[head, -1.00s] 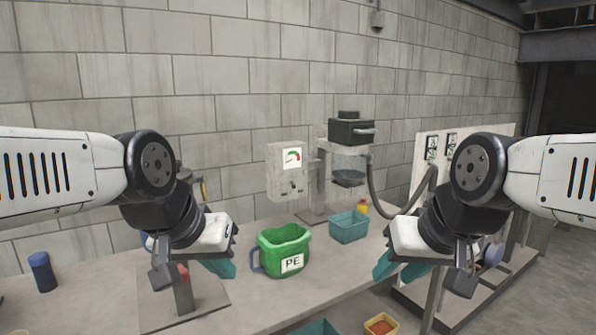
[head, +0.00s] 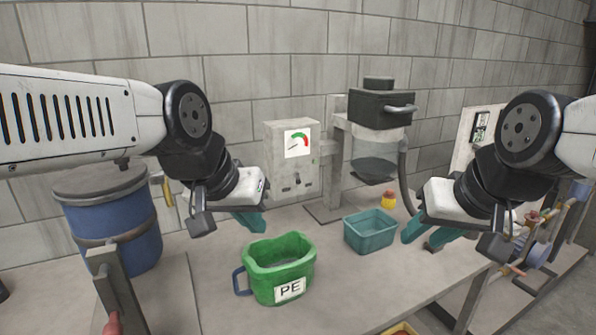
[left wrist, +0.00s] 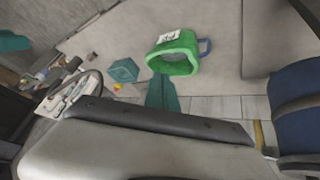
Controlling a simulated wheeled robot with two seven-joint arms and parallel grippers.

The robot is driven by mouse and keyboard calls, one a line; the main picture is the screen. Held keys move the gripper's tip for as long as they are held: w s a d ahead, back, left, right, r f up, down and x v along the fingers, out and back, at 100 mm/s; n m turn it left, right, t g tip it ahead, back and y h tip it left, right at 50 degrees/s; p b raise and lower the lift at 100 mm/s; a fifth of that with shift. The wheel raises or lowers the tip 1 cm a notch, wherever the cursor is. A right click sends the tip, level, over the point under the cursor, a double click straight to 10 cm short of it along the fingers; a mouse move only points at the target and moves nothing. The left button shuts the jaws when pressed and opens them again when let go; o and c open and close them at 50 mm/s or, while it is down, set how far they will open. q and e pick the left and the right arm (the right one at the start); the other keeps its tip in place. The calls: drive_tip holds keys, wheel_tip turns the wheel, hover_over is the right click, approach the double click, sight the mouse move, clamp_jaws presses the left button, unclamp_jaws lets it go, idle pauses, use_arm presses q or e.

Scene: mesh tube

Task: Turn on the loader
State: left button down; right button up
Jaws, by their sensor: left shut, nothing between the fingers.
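The loader is a grey machine on the table against the wall. It has a black hopper head (head: 380,109) with a clear cup below it and a light grey control box (head: 292,163) at its left. The box carries a gauge with a green and red arc and small switches (head: 291,184) low on its front. My left gripper (head: 254,224) is shut and empty, in front of and below-left of the control box, apart from it. Its teal fingers also show in the left wrist view (left wrist: 162,95). My right gripper (head: 412,232) hangs right of the teal bin; its fingertips overlap, so its opening is unclear.
A green PE jug (head: 268,272) stands on the table in front of my left gripper. A teal bin (head: 370,231) and a small yellow container (head: 388,200) are near the loader. A blue barrel (head: 125,225) stands at left. Pipework (head: 545,230) is at right.

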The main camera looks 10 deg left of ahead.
use_arm(q)
drive_tip(key=w+r, duration=0.2)
drive_tip(key=w, duration=0.5)
drive_tip(key=w+r, duration=0.3)
drive_tip(key=w, duration=0.4)
drive_tip(key=n+g+h, duration=0.1)
drive_tip(key=n+h, duration=0.1)
approach(288, 172)
drive_tip(key=s, duration=0.1)
drive_tip(key=s+r, duration=0.1)
drive_tip(key=s, duration=0.1)
drive_tip(key=shift+s+d+r, duration=0.2)
drive_tip(key=shift+r, duration=0.05)
drive_tip(key=x, duration=1)
drive_tip(key=shift+d, duration=0.1)
